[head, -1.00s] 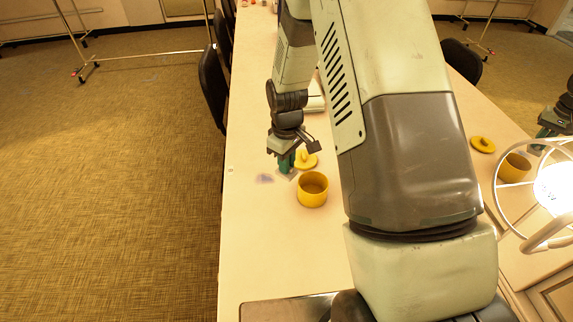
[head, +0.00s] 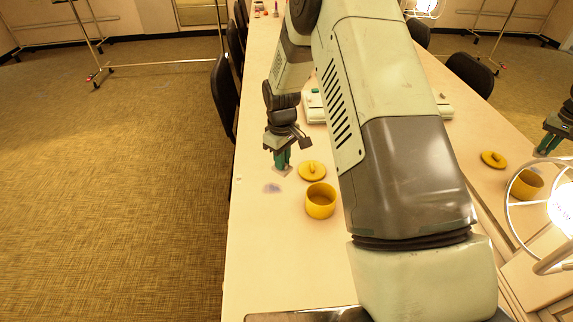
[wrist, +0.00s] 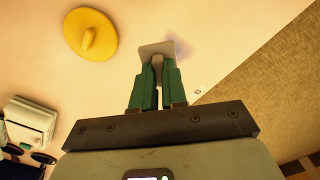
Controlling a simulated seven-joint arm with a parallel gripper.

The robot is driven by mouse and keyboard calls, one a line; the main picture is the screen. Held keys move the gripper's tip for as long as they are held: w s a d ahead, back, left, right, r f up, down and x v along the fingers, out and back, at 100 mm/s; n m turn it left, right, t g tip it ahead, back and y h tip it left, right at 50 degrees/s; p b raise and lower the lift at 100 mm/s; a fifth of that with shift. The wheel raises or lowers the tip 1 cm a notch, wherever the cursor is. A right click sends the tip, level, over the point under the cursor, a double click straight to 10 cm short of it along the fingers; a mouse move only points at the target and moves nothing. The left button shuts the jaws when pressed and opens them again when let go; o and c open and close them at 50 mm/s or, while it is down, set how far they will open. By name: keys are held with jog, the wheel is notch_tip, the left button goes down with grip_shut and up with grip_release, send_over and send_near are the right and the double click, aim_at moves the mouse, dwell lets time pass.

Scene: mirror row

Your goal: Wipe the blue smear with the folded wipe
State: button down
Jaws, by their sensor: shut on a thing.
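My gripper (head: 281,166) is shut on the folded wipe, a small pale grey pad (wrist: 155,49) with a raised grip between the green fingers. The wrist view also shows my gripper (wrist: 158,88). The blue smear (head: 272,188) is a faint blue-grey patch on the pale counter, nearer the camera than the gripper in the head view. In the wrist view the smear (wrist: 182,48) shows just right of the wipe, perhaps partly hidden by it. I cannot tell whether the wipe touches the counter.
A yellow pot (head: 320,201) stands open right of the smear, with its knobbed yellow lid (head: 312,171) behind it. A mirror on the right repeats pot, lid and arm. A pale case (head: 315,107) lies farther back. The counter's left edge is close to the smear.

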jog(key=shift+f, duration=2.95)
jog(key=shift+a+f, duration=0.6)
jog(key=shift+f, duration=0.2)
jog(key=shift+a+f, duration=0.2)
jog(key=shift+a, duration=2.8)
jog(key=d, duration=0.7)
jog(key=shift+d, duration=0.15)
jog(key=shift+r, duration=4.2)
